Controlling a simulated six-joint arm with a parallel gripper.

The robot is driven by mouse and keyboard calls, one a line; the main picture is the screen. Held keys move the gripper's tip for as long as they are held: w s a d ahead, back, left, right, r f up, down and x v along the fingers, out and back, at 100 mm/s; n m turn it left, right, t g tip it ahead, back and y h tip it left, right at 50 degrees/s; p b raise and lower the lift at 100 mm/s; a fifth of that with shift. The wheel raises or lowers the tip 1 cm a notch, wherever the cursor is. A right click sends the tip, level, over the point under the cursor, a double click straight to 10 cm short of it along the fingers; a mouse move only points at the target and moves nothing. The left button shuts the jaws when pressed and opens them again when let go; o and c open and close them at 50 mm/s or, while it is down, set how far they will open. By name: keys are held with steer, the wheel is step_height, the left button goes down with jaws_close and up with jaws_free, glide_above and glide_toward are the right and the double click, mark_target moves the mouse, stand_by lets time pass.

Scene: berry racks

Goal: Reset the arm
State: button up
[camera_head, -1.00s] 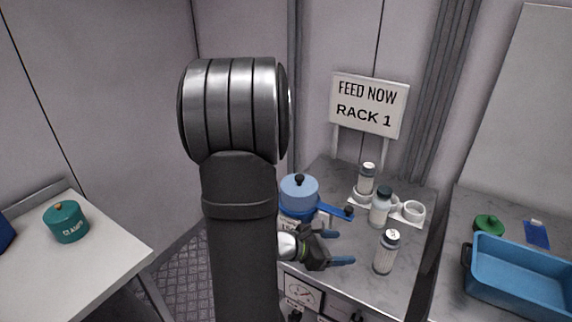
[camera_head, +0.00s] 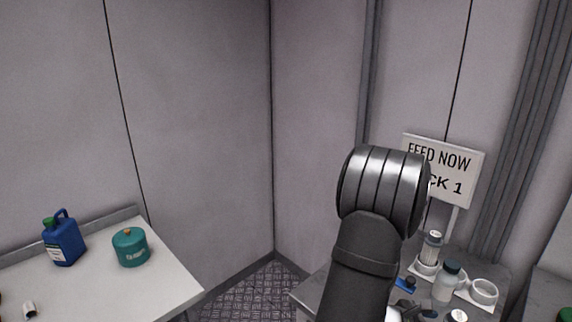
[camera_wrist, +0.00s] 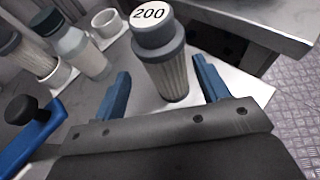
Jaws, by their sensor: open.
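My gripper (camera_wrist: 165,92) shows in the wrist view with its two blue fingers spread apart. A bottle (camera_wrist: 172,75) with a grey cap marked "200" stands upright beyond and between the fingers, with space on both sides of it. In the head view my arm rises in front of the rack table at the lower right. The gripper's fingers are not clear there, being near the bottom edge behind the arm.
The rack table holds a clear bottle (camera_head: 446,282), another bottle (camera_head: 430,247) in a white ring holder (camera_head: 483,292), and a blue handle (camera_wrist: 35,135). A sign (camera_head: 455,160) stands behind. On the left table (camera_head: 180,285) are a blue jug (camera_head: 63,240) and a teal pot (camera_head: 130,248).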

mark_target(450, 321)
steer(key=shift+s+x, duration=0.15)
steer(key=shift+x, duration=1)
steer(key=shift+s+x, duration=0.15)
steer(key=shift+x, duration=1.05)
steer(key=shift+a, duration=0.1)
steer(key=w+v, duration=0.1)
steer(key=v, duration=1.6)
steer(key=x, duration=1.1)
steer(key=s+x, duration=0.1)
steer(key=x, duration=0.5)
steer(key=shift+f, duration=0.15)
step_height(450, 321, up, 3)
steer(key=shift+f, duration=0.25)
steer(key=shift+r, duration=0.75)
steer(key=shift+s+r, duration=0.3)
steer(key=shift+s, duration=0.1)
steer(key=shift+o, duration=0.2)
